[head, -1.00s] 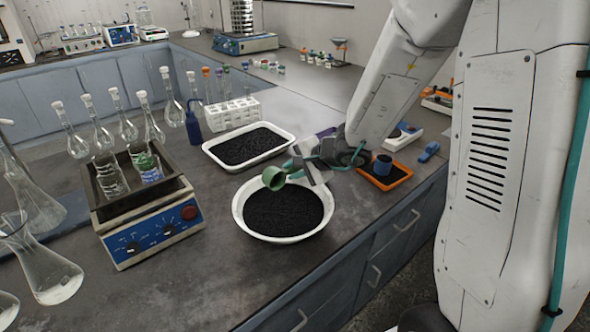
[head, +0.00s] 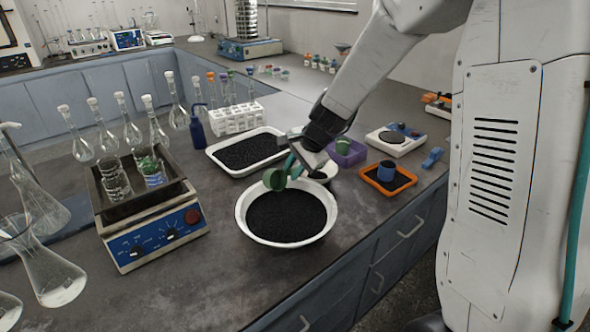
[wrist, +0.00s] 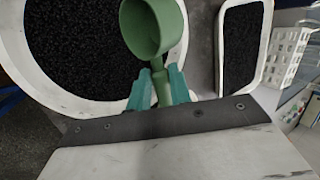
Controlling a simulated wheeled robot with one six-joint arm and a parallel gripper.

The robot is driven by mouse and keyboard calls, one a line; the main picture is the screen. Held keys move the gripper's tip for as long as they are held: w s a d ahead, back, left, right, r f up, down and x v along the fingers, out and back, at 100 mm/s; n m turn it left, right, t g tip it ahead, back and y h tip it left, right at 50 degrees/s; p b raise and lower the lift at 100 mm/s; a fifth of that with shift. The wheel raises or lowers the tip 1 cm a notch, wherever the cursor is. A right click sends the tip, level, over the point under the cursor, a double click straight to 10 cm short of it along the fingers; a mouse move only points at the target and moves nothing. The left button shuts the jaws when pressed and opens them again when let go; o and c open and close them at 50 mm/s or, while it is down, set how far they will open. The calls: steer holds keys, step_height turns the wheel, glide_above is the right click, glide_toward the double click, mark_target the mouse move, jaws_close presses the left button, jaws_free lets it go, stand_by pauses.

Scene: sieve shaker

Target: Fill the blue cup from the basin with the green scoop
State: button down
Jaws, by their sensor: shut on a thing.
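The green scoop (head: 274,179) is held over the far rim of the white basin (head: 244,222), which is filled with black grains. In the wrist view the scoop (wrist: 150,28) stands beyond my teal fingers, with its handle between them. My gripper (head: 290,170) is shut on the scoop's handle; the fingers show in the wrist view (wrist: 163,85).
A white tray of black grains (head: 282,155) lies behind the basin. A green cup (head: 343,145) sits on a purple tray (head: 355,157), near a white scale (head: 408,144). A hot bath with flasks (head: 150,235) stands left. Bench front is clear.

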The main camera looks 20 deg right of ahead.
steer(key=g, duration=0.1)
steer(key=g+h, duration=0.1)
steer(key=w+g, duration=0.1)
steer(key=shift+a+r, duration=0.25)
steer(key=shift+r, duration=0.05)
steer(key=shift+g+h, duration=0.3)
steer(key=shift+g, duration=0.3)
steer(key=shift+w+a+g+h, duration=0.1)
steer(key=shift+w+g+h, duration=0.15)
steer(key=shift+g, duration=0.35)
steer(key=shift+w+a+g+h, duration=0.15)
steer(key=shift+g+h, duration=0.1)
steer(key=shift+g, duration=0.35)
steer(key=shift+d+r+m+g+h, duration=0.1)
steer(key=shift+r+m+g+h, duration=0.2)
steer(key=shift+g, duration=0.6)
steer(key=shift+f, duration=0.1)
steer(key=shift+w, duration=0.1)
